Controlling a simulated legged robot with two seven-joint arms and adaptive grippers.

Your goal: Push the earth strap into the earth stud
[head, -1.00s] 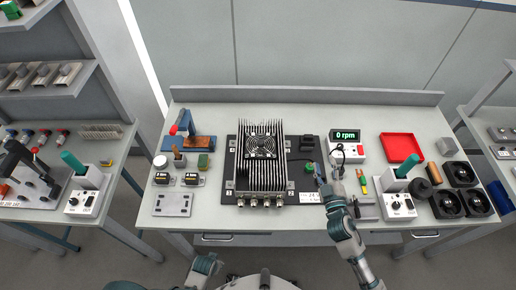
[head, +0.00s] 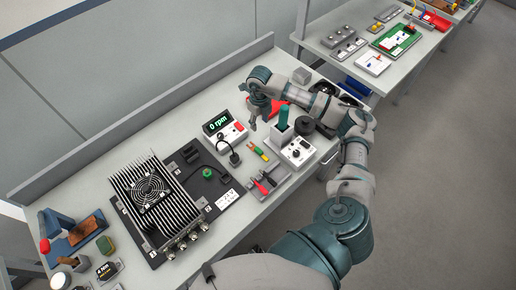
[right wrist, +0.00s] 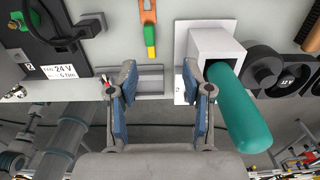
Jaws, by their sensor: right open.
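A short green, yellow and orange piece, likely the earth strap (head: 258,152), lies on the bench right of the black base plate. It also shows at the top of the right wrist view (right wrist: 149,30). A round green part, likely the earth stud (head: 207,173), stands on the base plate beside the finned unit. My right gripper (head: 258,117) is raised over the back of the bench, near the red tray. Its two fingers (right wrist: 160,95) are apart with nothing between them. My left gripper is out of view.
A white holder with a green handle (head: 283,119) stands close to my right gripper. The rpm display box (head: 224,128) and a black plug with a cable (head: 234,159) are nearby. The finned unit (head: 155,195) fills the left of the bench. A grey rack (head: 268,182) sits at the front edge.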

